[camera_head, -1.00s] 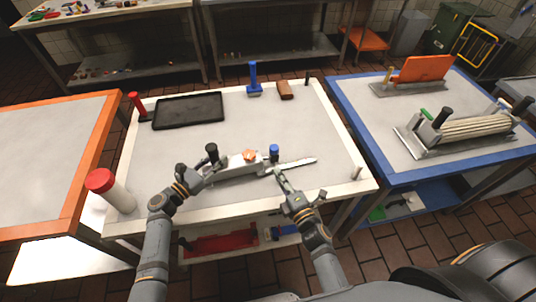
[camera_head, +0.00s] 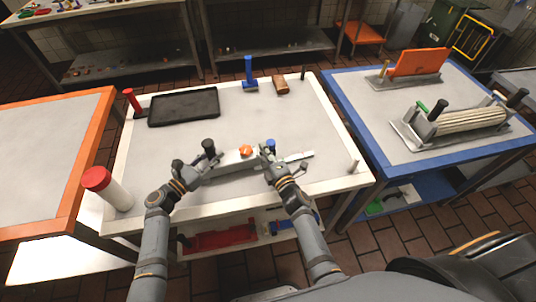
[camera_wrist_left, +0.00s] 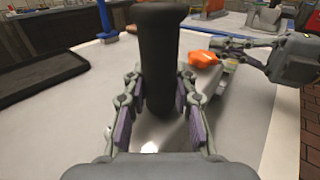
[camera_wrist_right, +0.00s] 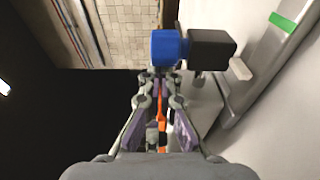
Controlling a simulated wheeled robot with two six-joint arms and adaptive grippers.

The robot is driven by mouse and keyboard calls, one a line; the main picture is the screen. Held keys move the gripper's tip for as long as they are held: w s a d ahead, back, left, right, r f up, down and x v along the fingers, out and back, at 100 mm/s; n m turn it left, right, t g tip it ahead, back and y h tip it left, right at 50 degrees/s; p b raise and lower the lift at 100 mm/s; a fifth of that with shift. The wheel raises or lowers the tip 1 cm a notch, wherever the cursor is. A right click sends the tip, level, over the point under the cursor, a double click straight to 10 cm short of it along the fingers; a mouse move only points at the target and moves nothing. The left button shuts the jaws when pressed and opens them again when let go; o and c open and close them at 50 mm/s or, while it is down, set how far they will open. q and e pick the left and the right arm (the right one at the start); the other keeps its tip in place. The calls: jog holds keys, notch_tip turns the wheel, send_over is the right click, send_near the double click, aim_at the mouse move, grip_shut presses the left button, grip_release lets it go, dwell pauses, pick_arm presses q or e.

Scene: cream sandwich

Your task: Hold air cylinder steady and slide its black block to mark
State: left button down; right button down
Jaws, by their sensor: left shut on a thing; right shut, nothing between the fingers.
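The air cylinder is a pale grey body (camera_head: 232,157) on the near part of the white-edged table. It has an upright black handle (camera_wrist_left: 156,45) at its left end and an orange knob (camera_head: 246,151) in the middle. My left gripper (camera_wrist_left: 157,90) is shut on the black handle. A blue knob (camera_wrist_right: 165,48) sits beside the black block (camera_wrist_right: 211,50). A green mark (camera_wrist_right: 284,22) shows on the rail beyond the block, apart from it. My right gripper (camera_wrist_right: 158,76) is shut and empty, its fingertips close to the blue knob; whether they touch it I cannot tell.
A black tray (camera_head: 184,91), a blue-handled tool (camera_head: 249,75) and a brown block (camera_head: 280,85) lie at the table's back. A red-capped white cylinder (camera_head: 105,188) stands at the front left. A blue-edged table (camera_head: 385,167) stands at right.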

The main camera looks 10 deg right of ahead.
jog(key=d, duration=0.4)
jog(key=shift+w, duration=0.15)
dwell(0.4)
jog(key=v, duration=1)
